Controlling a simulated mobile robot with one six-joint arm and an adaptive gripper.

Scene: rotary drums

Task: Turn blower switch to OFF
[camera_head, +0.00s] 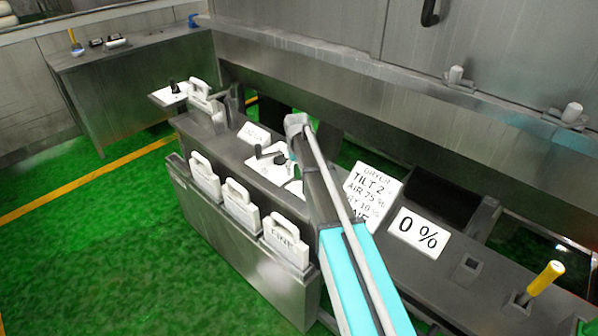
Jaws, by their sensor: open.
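A switch with a black lever (267,154) sits on a white plate on the steel console (228,147). A small sign (254,133) lies just behind it, its text too small to read. A second black switch (174,87) stands on a white plate at the console's far left end. No readable label tells which one is the blower switch. My gripper (292,172) hangs from the wrist just right of the lever, close to it. It is open and seems empty. My arm partly hides the fingers and the plate's right side; contact with the lever cannot be told.
White-handled boxes (240,205) line the console's front. A DRYER sign (371,195) and a 0 % sign (418,233) stand to the right, with a yellow-handled lever (543,280) beyond. A steel wall rises behind. The green floor (120,240) at left is clear.

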